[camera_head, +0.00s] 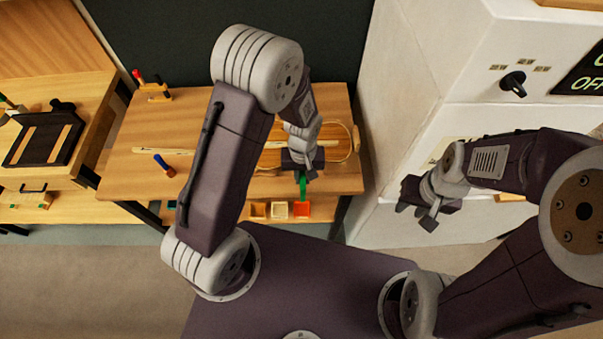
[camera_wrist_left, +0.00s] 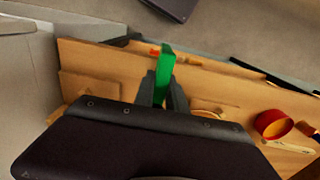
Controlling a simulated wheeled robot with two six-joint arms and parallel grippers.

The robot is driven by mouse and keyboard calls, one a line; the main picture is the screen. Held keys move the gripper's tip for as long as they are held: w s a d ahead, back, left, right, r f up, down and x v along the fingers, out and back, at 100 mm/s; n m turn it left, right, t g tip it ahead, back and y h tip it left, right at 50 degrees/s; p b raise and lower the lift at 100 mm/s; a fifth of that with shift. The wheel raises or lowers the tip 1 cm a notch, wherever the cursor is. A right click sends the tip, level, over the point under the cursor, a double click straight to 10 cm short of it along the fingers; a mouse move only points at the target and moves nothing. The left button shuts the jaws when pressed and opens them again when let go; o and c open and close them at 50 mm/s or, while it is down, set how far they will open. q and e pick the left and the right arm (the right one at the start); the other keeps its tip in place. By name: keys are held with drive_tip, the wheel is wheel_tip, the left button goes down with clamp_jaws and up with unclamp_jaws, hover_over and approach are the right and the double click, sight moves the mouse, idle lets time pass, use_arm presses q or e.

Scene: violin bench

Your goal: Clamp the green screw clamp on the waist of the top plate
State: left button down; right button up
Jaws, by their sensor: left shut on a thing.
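My left gripper (camera_head: 302,175) is shut on the green screw clamp (camera_head: 303,186) above the right part of the workbench. In the left wrist view the green clamp (camera_wrist_left: 164,72) stands between the two dark fingers. The top plate (camera_head: 342,153) seems to be the rounded wooden piece with a pale edge at the bench's right end. My left arm hides much of it, including the waist, so I cannot tell whether the clamp touches it. My right gripper (camera_head: 417,212) is open and empty, right of the bench in front of the white cabinet.
The wooden workbench (camera_head: 125,180) carries a long pale strip (camera_head: 165,151), a blue-handled tool (camera_head: 163,164) and a small tool block (camera_head: 156,92). The white cabinet (camera_head: 400,110) stands close on the right.

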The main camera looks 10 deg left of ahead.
use_arm(q)
drive_tip(key=shift+s+r, duration=0.15)
drive_tip(key=shift+s, duration=0.1)
drive_tip(key=shift+w+a+p, duration=0.15)
drive_tip(key=shift+w+a, duration=0.15)
drive_tip(key=shift+w, duration=0.7)
drive_tip(key=shift+w+a+p, duration=0.2)
drive_tip(key=shift+w+a, duration=0.05)
drive_tip(key=shift+w, duration=0.7)
drive_tip(key=shift+w+a+p, duration=0.15)
drive_tip(key=shift+w+a, duration=0.15)
drive_tip(key=shift+w, duration=0.7)
drive_tip(key=shift+p, duration=0.4)
drive_tip(key=shift+w+a, duration=0.15)
drive_tip(key=shift+w, duration=0.5)
drive_tip(key=shift+w+a, duration=0.3)
drive_tip(key=shift+w, duration=0.7)
drive_tip(key=shift+w+a, duration=0.25)
drive_tip(key=shift+w, duration=0.7)
drive_tip(key=c, duration=1.3)
unclamp_jaws()
